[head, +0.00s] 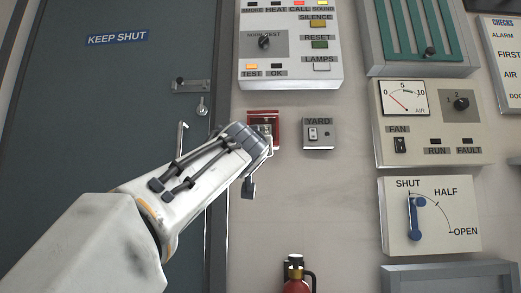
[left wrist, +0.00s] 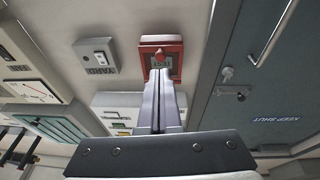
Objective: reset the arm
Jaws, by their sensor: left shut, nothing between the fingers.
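My left arm reaches in from the left in the head view, and its gripper (head: 262,143) is at the small red wall box (head: 263,114). The gripper covers the lower part of that box. In the left wrist view the closed fingers (left wrist: 161,74) are together and empty, pointing at the red box (left wrist: 162,40), which has a red knob or button (left wrist: 171,45) and a dark label. I cannot tell whether the fingertips touch the box. My right gripper is not in view.
A grey YARD switch (head: 318,134) is right of the red box. The alarm panel (head: 289,45) is above, and a dark KEEP SHUT door (head: 105,90) stands left. The fan panel (head: 432,122) and the blue-handled SHUT/OPEN lever (head: 414,218) are right. A red extinguisher (head: 295,283) is below.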

